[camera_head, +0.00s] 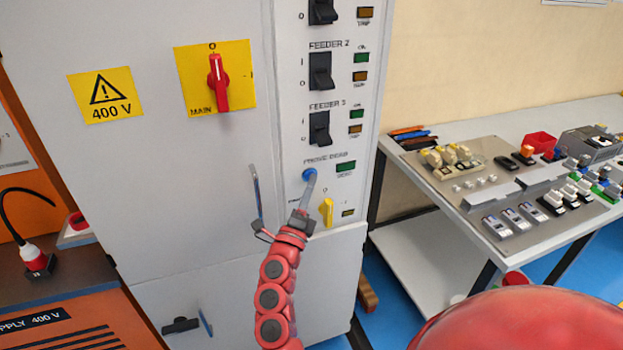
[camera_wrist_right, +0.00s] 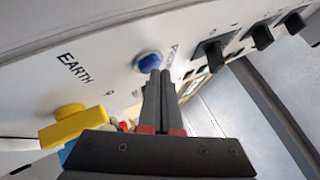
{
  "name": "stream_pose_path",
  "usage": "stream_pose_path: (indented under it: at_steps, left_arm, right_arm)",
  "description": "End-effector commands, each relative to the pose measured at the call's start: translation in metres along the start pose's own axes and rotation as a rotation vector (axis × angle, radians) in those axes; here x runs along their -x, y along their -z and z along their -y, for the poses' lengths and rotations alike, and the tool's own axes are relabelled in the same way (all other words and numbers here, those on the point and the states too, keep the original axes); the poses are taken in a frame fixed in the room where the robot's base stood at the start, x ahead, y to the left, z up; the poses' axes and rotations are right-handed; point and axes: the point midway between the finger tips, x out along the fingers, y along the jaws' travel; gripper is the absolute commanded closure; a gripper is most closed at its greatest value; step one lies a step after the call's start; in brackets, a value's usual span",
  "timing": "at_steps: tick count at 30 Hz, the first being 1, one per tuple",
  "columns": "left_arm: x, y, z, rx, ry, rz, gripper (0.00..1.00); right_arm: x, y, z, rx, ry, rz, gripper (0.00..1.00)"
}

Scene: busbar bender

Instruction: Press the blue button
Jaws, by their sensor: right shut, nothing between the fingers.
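In the wrist view the closed fingers (camera_wrist_right: 157,76) end right at the button. I cannot tell whether they touch it or whether it is pressed in. My left gripper is not in view.
A yellow knob (camera_head: 327,211) sits just below right of the button, near the gripper. Black feeder switches (camera_head: 319,128) line the strip above. A red main switch (camera_head: 218,83) is at upper left. A table with parts (camera_head: 437,170) stands to the right.

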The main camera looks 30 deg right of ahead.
Motion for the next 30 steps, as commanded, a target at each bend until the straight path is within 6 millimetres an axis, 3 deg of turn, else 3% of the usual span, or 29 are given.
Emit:
stream_pose_path:
  at_steps: [30]
  left_arm:
    - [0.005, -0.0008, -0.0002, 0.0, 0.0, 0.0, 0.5]
  right_arm:
    - [0.0056, 0.0033, 0.002, 0.0, -0.002, 0.0, 1.0]
